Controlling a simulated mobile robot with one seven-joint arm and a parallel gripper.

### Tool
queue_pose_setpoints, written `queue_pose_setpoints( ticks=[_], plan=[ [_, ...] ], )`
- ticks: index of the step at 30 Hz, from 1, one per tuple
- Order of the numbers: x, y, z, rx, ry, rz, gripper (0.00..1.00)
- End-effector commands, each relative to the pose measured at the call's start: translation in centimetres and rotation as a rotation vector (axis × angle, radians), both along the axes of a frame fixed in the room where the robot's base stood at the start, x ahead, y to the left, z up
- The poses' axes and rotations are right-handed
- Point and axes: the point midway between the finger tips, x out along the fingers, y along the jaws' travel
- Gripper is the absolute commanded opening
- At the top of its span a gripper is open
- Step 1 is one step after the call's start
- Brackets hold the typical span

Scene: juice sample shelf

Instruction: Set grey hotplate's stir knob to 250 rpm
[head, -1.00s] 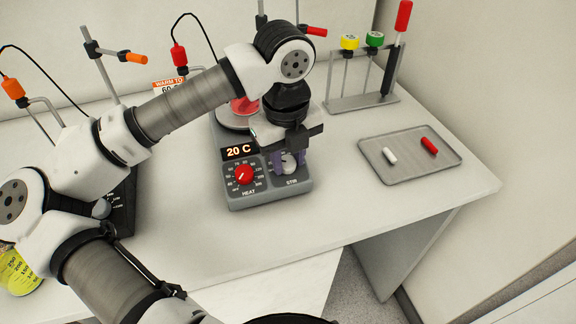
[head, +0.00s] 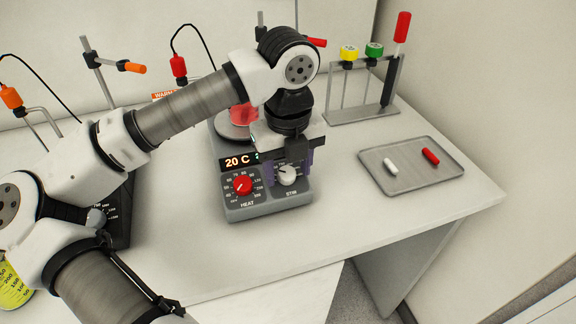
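The grey hotplate (head: 268,208) stands on the bench with a red heat knob (head: 242,186) at the left of its front panel and a pale stir knob (head: 287,175) at the right. Its display (head: 238,162) reads 20 C. My gripper (head: 290,170) points down over the stir side, with its purple fingers spread apart. The stir knob shows between the fingers, with a visible gap; whether the fingers reach down beside it is unclear. The stir scale is partly hidden by the fingers, and the knob's setting is too small to read.
A beaker of red liquid (head: 243,114) is on the hotplate, partly behind my arm. A dark device (head: 118,215) stands at left, partly hidden. A tray (head: 410,182) with white and red bars and a rack (head: 350,118) stand at right. Bench space right of the hotplate is clear.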

Motion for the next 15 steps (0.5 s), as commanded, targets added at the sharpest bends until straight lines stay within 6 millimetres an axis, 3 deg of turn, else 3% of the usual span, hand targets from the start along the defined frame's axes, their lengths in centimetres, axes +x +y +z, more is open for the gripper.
queue_pose_setpoints(
  ticks=[8,11,15],
  plan=[
    [0.0,0.0,0.3,0.001,0.000,0.000,0.52],
    [0.0,0.1,1.3,0.003,-0.001,0.001,0.52],
    [-0.1,0.0,4.0,0.003,-0.004,0.002,0.52]
  ],
)
